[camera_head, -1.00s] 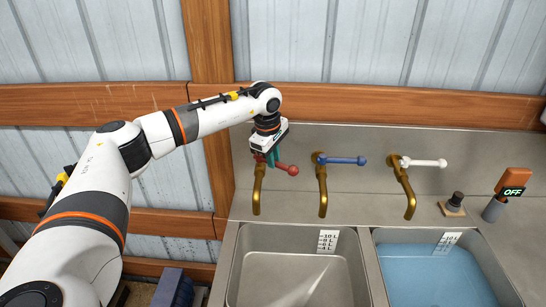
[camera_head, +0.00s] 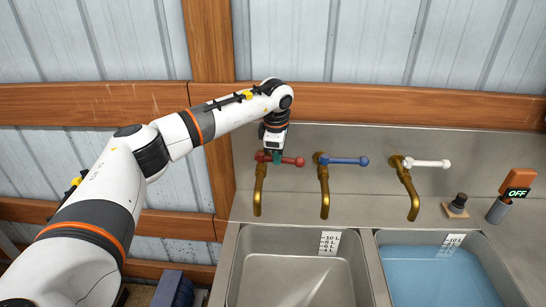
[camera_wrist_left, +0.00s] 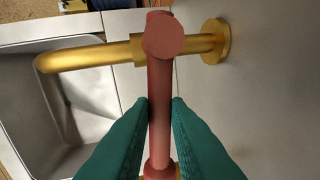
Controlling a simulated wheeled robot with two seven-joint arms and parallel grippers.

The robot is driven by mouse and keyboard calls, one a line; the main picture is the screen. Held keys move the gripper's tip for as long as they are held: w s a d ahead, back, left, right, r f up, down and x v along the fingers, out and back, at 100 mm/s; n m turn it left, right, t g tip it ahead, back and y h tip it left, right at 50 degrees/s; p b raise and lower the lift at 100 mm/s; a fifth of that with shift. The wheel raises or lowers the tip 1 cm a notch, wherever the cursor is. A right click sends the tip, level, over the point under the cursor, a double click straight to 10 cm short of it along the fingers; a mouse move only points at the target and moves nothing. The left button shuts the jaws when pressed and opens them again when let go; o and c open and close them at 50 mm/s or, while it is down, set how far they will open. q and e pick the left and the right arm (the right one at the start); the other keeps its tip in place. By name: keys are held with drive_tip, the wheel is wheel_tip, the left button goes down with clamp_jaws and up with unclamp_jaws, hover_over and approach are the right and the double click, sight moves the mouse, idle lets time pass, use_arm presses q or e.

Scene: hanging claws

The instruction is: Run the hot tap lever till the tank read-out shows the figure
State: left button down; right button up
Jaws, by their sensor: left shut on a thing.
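The red tap lever (camera_head: 294,161) points level to the right on the leftmost brass tap, with blue and white levers on the other taps. My left gripper (camera_head: 277,157) is shut on the red lever; in the left wrist view, its green fingers (camera_wrist_left: 160,125) sit on both sides of the red bar (camera_wrist_left: 160,90). The small read-out (camera_head: 517,194) at the right shows OFF. The left basin (camera_head: 262,270) under the red and blue taps looks empty, with a litre scale (camera_head: 329,243) on its back wall. My right gripper is out of view.
The blue lever (camera_head: 345,160) is close to the right of the red one. The white lever (camera_head: 430,164) stands farther right. The right basin (camera_head: 430,275) holds blue water. A black knob (camera_head: 459,201) sits on the ledge.

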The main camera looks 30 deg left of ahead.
use_arm(q)
drive_tip(key=shift+w+a+r+n, duration=0.1)
drive_tip(key=shift+w+n, duration=0.2)
drive_tip(key=shift+n, duration=0.4)
drive_tip(key=c, duration=1.4)
unclamp_jaws()
drive_tip(key=shift+o, duration=0.2)
drive_tip(key=shift+r+b, duration=0.3)
wheel_tip(320, 180, up, 11)
drive_tip(key=s+d+b, duration=0.1)
drive_tip(key=s+b, duration=0.1)
drive_tip(key=shift+b, duration=0.4)
